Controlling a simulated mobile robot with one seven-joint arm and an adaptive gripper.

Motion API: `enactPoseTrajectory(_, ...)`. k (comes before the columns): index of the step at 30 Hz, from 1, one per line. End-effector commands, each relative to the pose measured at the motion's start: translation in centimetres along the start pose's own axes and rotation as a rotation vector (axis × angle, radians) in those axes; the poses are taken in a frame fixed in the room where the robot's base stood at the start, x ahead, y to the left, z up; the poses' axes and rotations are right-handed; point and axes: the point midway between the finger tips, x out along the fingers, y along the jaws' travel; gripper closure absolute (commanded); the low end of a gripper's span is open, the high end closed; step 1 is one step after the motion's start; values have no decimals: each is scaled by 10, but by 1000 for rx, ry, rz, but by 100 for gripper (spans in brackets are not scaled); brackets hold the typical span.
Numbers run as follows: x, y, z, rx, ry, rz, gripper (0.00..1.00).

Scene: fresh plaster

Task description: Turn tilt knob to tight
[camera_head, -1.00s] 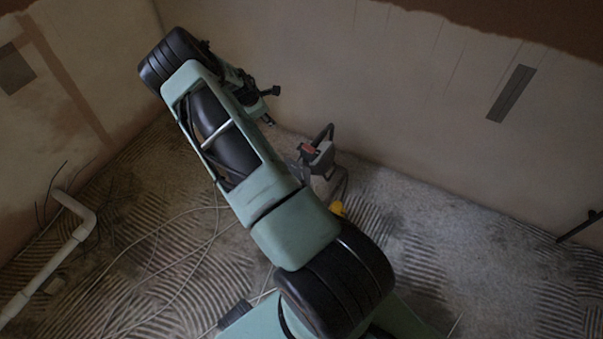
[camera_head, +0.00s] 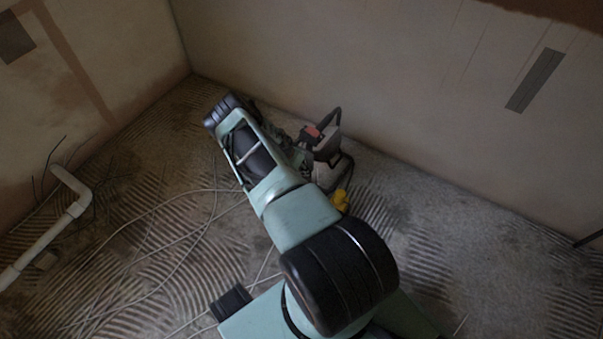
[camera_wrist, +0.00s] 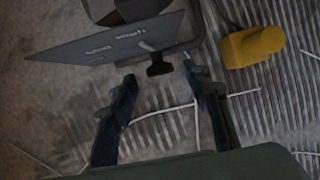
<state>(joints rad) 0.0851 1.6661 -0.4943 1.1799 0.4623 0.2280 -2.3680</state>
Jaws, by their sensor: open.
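The black tilt knob (camera_wrist: 158,67) shows in the wrist view below a dark grey plate (camera_wrist: 75,48) with upside-down lettering. One word looks like "tight"; the other is too small to read surely. A short pale mark (camera_wrist: 146,46) lies near the knob. My gripper (camera_wrist: 159,73) is open, with one finger to each side of the knob; I cannot tell whether either touches it. The knob cannot be made out there.
A yellow object (camera_wrist: 252,47) lies right of the gripper in the wrist view; it also shows in the head view (camera_head: 340,199). Pale cables (camera_head: 160,207) run over the ridged floor. Plaster walls (camera_head: 400,90) close off the back.

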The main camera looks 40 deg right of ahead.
Motion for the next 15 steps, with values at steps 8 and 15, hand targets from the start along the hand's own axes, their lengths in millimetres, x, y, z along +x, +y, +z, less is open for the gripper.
enactPoseTrajectory(8,28,0,0,1,0,0,56)
enactPoseTrajectory(15,28,0,0,1,0,0,56)
